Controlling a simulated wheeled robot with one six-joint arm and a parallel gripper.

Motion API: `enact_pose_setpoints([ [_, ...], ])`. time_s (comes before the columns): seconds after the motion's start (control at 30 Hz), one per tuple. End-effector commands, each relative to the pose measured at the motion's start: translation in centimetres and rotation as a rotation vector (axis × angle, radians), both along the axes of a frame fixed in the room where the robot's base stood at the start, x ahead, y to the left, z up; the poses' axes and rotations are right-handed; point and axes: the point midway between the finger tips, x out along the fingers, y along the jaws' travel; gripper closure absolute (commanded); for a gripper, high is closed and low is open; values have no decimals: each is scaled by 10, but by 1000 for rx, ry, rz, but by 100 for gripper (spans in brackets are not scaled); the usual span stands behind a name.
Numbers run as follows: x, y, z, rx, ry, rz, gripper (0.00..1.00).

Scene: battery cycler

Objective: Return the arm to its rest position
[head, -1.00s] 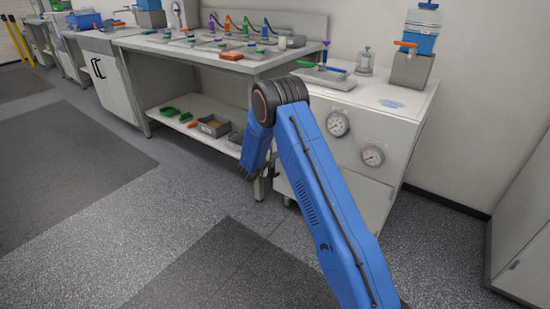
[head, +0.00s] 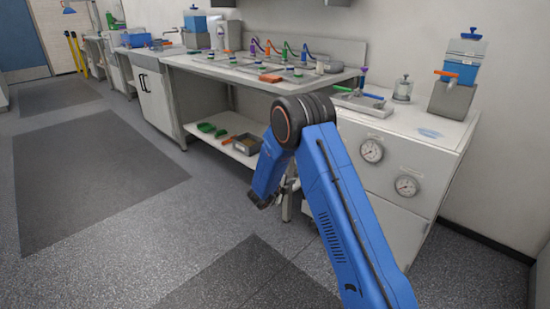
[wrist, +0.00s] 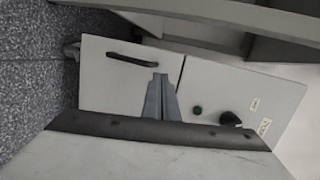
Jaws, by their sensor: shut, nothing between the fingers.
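My blue arm (head: 345,215) rises from the bottom edge in the head view, bends at the dark round elbow joint (head: 300,120), and its forearm (head: 271,167) folds down to the left, in front of the benches. My gripper (wrist: 160,78) shows in the wrist view as two grey fingers together, shut and empty. A pale cabinet front with a dark handle (wrist: 131,60) shows behind the fingers, apart from them as far as I can tell. In the head view the gripper is mostly hidden behind the forearm.
A workbench (head: 200,71) with coloured cable fittings and an open lower shelf (head: 219,143) stands behind the arm. A white cabinet (head: 400,181) with two gauges stands close on the right. The grey floor (head: 60,240) at left is open.

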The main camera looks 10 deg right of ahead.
Motion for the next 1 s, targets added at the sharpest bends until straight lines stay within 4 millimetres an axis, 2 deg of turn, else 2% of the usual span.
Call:
enact_pose_setpoints([
  [0.23, 3, 11, 64, 23, 56, 172, 100],
  [0.47, -11, 27, 128, 8, 131, 381, 100],
  [0.77, -56, 45, 203, -63, 228, 650, 100],
  [1.0, -112, 55, 251, -158, 314, 857, 100],
])
